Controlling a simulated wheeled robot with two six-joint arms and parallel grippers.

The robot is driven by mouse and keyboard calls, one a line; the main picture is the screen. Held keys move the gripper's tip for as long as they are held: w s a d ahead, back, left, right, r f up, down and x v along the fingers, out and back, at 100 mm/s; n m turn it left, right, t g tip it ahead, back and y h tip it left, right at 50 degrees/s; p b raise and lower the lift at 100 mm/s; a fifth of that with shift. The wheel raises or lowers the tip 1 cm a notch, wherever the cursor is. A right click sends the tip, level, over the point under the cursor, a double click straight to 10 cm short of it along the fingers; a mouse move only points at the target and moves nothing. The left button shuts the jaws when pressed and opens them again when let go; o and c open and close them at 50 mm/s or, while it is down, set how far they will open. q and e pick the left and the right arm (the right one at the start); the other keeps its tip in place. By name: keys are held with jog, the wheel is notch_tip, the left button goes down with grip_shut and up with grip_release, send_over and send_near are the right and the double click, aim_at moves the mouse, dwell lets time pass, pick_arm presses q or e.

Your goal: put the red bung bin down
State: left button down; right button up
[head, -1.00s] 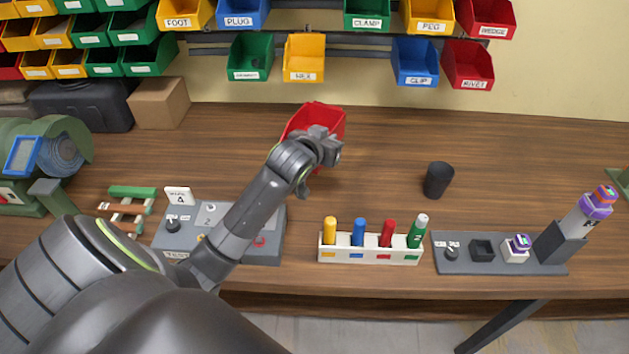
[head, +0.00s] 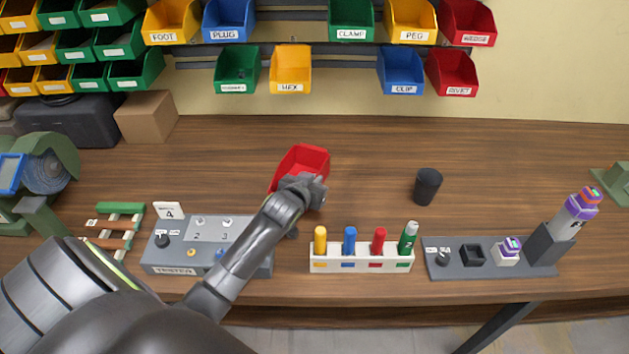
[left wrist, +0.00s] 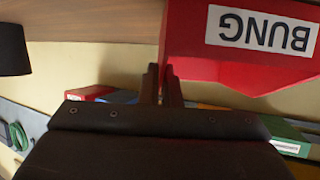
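The red bung bin (head: 303,160) is over the middle-left of the wooden table, behind the tester box, its open top facing up. In the left wrist view the bin (left wrist: 240,70) shows upside down, its white BUNG label readable. My left gripper (head: 306,186) is at the bin's near right side in the head view. In the left wrist view its two fingers (left wrist: 162,85) are close together at the bin's side wall, shut on it. The gripper and forearm hide part of the bin's near side. I cannot tell whether its base touches the table. My right gripper is not in view.
A black cup (head: 427,187) stands to the right of the bin. A marker holder (head: 360,263), the grey tester box (head: 175,262) and a grey tray (head: 490,268) line the front. A cardboard box (head: 146,117) is back left. The table (head: 500,160) behind the cup is clear.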

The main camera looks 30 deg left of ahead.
pick_arm(q)
jog(key=c, duration=2.1)
grip_release()
jog(key=shift+f, duration=0.15)
jog(key=o, duration=0.5)
jog(key=shift+c, duration=0.2)
jog(key=shift+r, duration=0.25)
jog(key=v, duration=1.2)
